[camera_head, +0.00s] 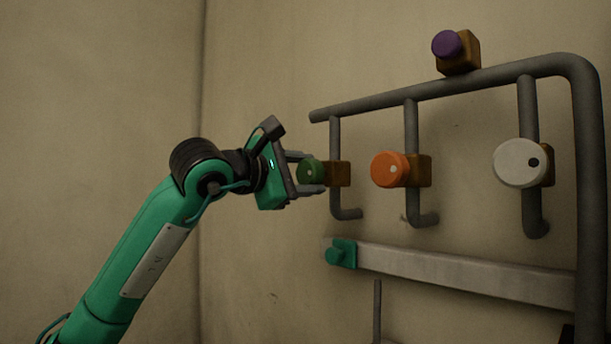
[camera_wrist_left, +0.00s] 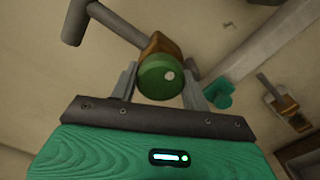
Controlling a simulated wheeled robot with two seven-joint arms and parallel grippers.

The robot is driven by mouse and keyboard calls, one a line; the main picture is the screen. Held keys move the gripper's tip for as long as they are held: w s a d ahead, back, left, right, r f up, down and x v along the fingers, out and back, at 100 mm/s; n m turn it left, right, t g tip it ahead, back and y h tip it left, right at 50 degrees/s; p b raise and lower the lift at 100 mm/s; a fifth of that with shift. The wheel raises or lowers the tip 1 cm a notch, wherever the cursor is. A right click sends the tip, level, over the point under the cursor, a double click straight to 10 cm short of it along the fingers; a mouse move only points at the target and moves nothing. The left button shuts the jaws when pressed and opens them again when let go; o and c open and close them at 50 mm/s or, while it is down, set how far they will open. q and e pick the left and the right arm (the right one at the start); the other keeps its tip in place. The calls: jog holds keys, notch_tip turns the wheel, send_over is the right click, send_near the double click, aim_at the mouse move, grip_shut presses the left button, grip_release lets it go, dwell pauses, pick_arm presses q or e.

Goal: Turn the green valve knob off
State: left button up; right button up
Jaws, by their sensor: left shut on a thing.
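The green valve knob (camera_head: 311,172) sits on a brown block on the leftmost thin vertical pipe. It has a pale dot on its face. My left gripper (camera_head: 312,172) reaches it from the left, with one finger above and one below. In the left wrist view the green knob (camera_wrist_left: 160,77) lies between the two fingers (camera_wrist_left: 160,84), which are shut on its sides. Its pale dot shows toward the right of its face. My right gripper is not in view.
An orange knob (camera_head: 390,169) and a white knob (camera_head: 520,163) sit on pipes to the right. A purple knob (camera_head: 447,44) is on top of the upper pipe (camera_head: 470,82). A grey rail (camera_head: 460,273) with a teal end piece (camera_head: 341,253) runs below. The wall at left is bare.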

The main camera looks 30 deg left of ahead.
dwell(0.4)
pick_arm(q)
jog(key=o, duration=1)
jog(key=b+v, duration=0.5)
jog(key=v, duration=0.8)
jog(key=shift+s, duration=0.4)
jog(key=shift+a, duration=0.1)
